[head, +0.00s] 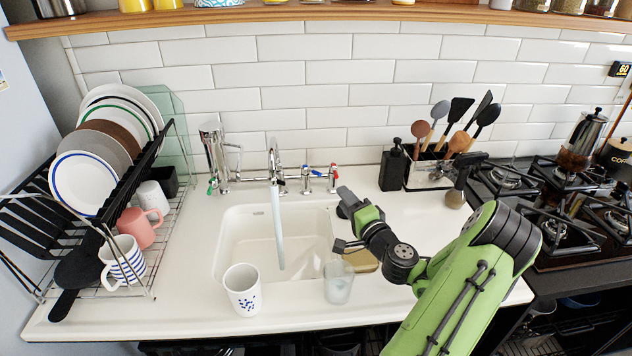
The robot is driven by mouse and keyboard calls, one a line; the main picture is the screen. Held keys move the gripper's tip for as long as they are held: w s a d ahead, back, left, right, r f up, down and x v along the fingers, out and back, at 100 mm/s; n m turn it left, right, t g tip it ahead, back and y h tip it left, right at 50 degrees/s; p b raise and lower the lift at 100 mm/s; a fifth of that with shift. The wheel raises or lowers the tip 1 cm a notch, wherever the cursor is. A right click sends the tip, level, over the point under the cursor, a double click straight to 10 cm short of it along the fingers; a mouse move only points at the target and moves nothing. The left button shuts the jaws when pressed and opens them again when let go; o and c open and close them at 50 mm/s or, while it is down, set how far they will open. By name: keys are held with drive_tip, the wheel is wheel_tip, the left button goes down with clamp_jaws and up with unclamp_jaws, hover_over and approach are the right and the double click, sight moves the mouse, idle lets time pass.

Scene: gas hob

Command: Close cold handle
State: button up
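The tap (273,160) stands at the back of the white sink (245,240), and a stream of water (279,235) runs from its spout into the basin. To the right of the spout is a handle with a blue mark (306,180), which looks like the cold handle. A handle with a red mark (333,178) stands just right of it. My gripper (342,224) is over the right side of the sink, in front of both handles and apart from them. Its two fingers are spread and nothing is between them.
A white cup with blue spots (243,292) and a clear glass (338,283) stand at the front edge. A second tap (217,160) stands left. A dish rack (100,270) is at the left. A black soap bottle (394,165) and utensil holder (430,168) stand behind my arm; the hob (560,200) is right.

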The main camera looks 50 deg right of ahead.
sight(320, 175)
drive_tip(key=f+x, duration=0.1)
drive_tip(key=x, duration=1)
drive_tip(key=f+b+x, duration=0.1)
drive_tip(key=x, duration=0.4)
drive_tip(key=shift+w+d+f, duration=0.1)
drive_tip(key=shift+w+f, duration=0.25)
drive_tip(key=shift+w+d, duration=0.1)
drive_tip(key=shift+s+d, duration=0.1)
drive_tip(key=shift+s, duration=0.1)
drive_tip(key=shift+d, duration=0.1)
clamp_jaws()
